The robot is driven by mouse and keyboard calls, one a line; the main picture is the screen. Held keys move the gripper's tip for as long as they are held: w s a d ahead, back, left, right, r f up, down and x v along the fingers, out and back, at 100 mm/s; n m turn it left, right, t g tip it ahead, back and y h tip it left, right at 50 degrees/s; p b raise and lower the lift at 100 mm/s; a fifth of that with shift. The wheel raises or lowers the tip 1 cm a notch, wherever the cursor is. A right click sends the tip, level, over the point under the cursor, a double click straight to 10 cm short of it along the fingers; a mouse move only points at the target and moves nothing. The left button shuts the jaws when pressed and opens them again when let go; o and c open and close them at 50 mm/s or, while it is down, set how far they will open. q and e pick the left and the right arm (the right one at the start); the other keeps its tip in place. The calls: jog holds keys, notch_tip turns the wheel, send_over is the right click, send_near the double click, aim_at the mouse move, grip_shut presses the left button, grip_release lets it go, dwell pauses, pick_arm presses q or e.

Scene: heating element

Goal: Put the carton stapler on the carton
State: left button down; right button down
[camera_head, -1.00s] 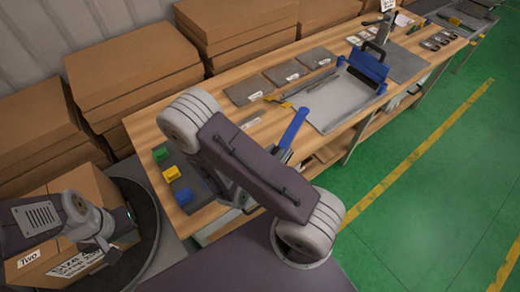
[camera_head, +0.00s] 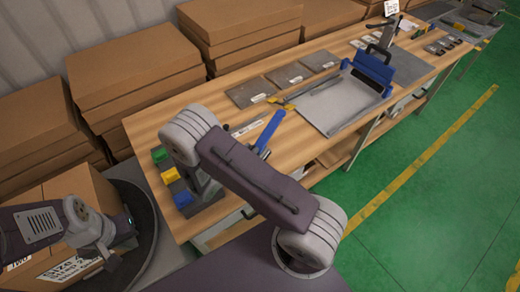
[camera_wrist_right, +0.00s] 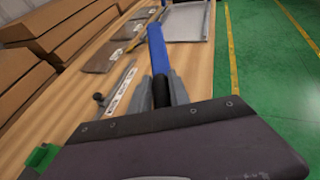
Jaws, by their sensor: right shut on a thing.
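The carton stapler, with a long blue handle (camera_head: 270,131), is held by my right gripper. The handle also shows in the right wrist view (camera_wrist_right: 156,48), pointing away over the bench. My right gripper (camera_wrist_right: 165,88) is shut on it there; grey fingers flank its dark lower part. In the head view my right arm hides this gripper and the rest of the stapler. The brown carton (camera_head: 84,187) stands at lower left with printed labels on its side. My left arm's end (camera_head: 105,245) is in front of the carton and partly covers it; its finger opening cannot be made out.
The carton rests on a dark round platform (camera_head: 146,205) beside the wooden bench (camera_head: 150,128). Green, yellow (camera_head: 170,175) and blue blocks lie at the bench's near end. A grey tray with a blue holder (camera_head: 374,72) is farther along. Stacked boxes (camera_head: 130,70) line the wall.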

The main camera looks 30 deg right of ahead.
jog(key=shift+w+a+f, duration=0.2)
jog(key=shift+w, duration=0.2)
jog(key=shift+f+p, duration=0.35)
jog(key=shift+f, duration=1.65)
jog(key=shift+f, duration=0.2)
jog(key=c, duration=1.2)
grip_release()
jog(key=shift+s, duration=0.1)
jog(key=shift+c, duration=0.2)
jog(key=shift+r, duration=0.15)
